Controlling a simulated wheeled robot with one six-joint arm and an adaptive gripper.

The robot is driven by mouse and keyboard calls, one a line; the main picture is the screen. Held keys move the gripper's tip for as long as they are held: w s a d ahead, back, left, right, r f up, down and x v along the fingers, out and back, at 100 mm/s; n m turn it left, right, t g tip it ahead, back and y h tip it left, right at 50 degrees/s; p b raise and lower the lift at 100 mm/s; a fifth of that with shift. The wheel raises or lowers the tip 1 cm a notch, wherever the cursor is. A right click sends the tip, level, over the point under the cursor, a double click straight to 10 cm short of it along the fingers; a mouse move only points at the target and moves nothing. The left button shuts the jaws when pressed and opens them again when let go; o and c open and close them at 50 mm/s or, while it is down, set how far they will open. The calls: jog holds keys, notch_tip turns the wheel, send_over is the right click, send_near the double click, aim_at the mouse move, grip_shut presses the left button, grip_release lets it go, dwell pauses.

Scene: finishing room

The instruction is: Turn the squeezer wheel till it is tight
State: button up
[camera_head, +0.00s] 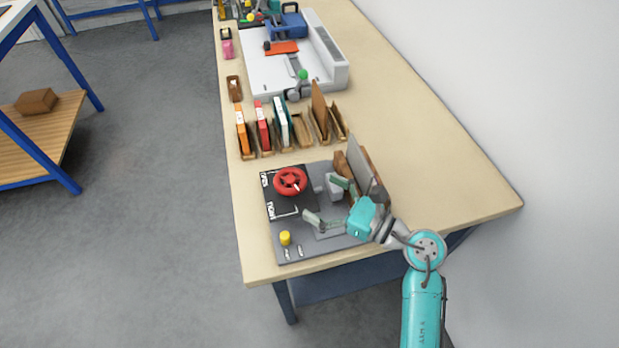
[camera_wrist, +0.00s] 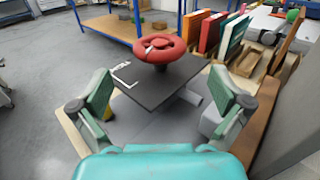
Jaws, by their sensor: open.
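The squeezer wheel (camera_head: 290,181) is a red round handwheel with a white mark on its rim. It stands on a black plate (camera_head: 277,201) with white lettering, on the grey base board at the near end of the bench. My gripper (camera_head: 326,202) is teal with green fingers, open and empty, to the right of the wheel and apart from it. In the wrist view the wheel (camera_wrist: 160,48) is ahead, beyond and between the two spread fingers (camera_wrist: 162,105), on a dark post over the black plate (camera_wrist: 150,85).
A yellow knob (camera_head: 285,238) sits at the board's near left corner. An upright grey panel (camera_head: 366,170) with brown wood stands right of the wheel. Behind is a row of coloured books or folders (camera_head: 262,125), then a white tray-like machine (camera_head: 330,70). A wall borders the right.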

aim_at(304, 188)
jog(key=x, duration=0.6)
jog(key=shift+w+a, duration=0.15)
jog(key=shift+a, duration=0.1)
jog(key=c, duration=1.1)
